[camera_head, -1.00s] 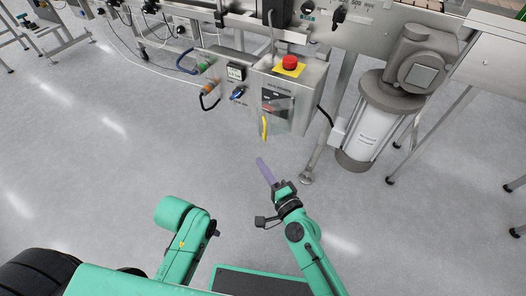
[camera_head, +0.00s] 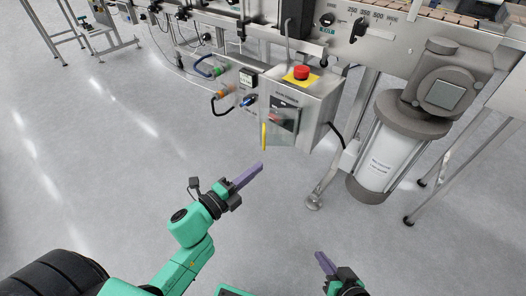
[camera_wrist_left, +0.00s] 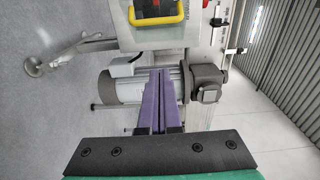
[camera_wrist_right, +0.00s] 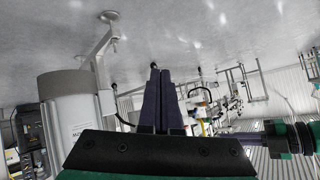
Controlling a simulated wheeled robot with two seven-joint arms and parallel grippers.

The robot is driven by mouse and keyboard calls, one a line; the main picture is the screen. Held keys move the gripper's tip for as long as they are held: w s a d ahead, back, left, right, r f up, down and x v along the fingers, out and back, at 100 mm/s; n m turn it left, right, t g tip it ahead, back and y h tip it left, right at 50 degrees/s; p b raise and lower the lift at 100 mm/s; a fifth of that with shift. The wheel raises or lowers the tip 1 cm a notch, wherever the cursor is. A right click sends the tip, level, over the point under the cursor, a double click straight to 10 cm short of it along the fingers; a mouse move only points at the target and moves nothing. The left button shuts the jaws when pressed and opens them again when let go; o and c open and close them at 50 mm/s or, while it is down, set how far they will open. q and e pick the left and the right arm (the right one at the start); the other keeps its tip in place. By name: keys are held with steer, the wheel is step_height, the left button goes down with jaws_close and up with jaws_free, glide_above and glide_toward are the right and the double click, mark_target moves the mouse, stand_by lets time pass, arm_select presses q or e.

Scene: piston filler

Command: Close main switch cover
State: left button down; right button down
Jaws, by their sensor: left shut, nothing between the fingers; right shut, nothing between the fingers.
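The main switch cover (camera_head: 283,134) is a clear panel with a yellow handle (camera_head: 264,136) on the front of the grey control box (camera_head: 312,108). It appears to stand out from the box face, beside the red and black switch plate. The yellow handle also shows as a loop at the top of the left wrist view (camera_wrist_left: 158,20). My left gripper (camera_head: 260,167) is shut and empty, just below and in front of the handle, not touching it. My right gripper (camera_head: 320,256) is shut and empty, low and to the right, well away from the box.
A red emergency button (camera_head: 302,72) on a yellow plate tops the box. A motor with a pale cylinder (camera_head: 385,155) stands to the right. A machine leg (camera_head: 325,185) reaches the floor beside the box. The grey floor (camera_head: 100,190) at left is clear.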

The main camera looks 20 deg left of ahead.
arm_select(q)
steer(key=w+b, duration=0.1)
steer(key=w, duration=0.7)
steer(key=shift+a, duration=0.25)
arm_select(e)
steer(key=shift+s+a+f+m+t+y, duration=0.15)
steer(key=shift+a+f+t+y, duration=0.1)
steer(key=shift+a+t, duration=0.2)
steer(key=shift+a+f+m+t+y, duration=0.15)
steer(key=shift+a+f+t, duration=0.05)
steer(key=shift+a+t, duration=0.25)
arm_select(q)
steer(key=shift+a, duration=0.1)
